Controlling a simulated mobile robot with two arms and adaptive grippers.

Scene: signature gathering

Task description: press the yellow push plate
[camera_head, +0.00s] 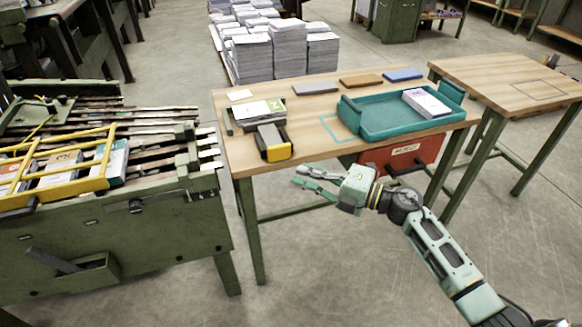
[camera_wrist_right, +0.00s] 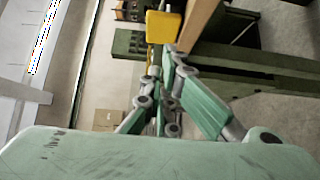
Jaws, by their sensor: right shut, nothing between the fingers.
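The yellow push plate (camera_head: 279,153) is on the front face of a small grey and black device (camera_head: 268,135) at the table's front edge. In the right wrist view the yellow plate (camera_wrist_right: 163,27) shows at the top, just past my fingertips. My right gripper (camera_head: 298,177) is shut and empty, in front of the table and a little below and right of the plate. It also shows in the wrist view (camera_wrist_right: 168,55), its fingers pointing toward the plate. In the head view a small gap shows between fingertips and plate. My left gripper is not in view.
The wooden table (camera_head: 300,105) bears a stack of printed sheets (camera_head: 258,112) behind the device and a teal tray (camera_head: 385,122) holding a white paper block (camera_head: 427,102). A red drawer box (camera_head: 404,152) hangs under the tabletop. A green machine (camera_head: 110,235) stands at left.

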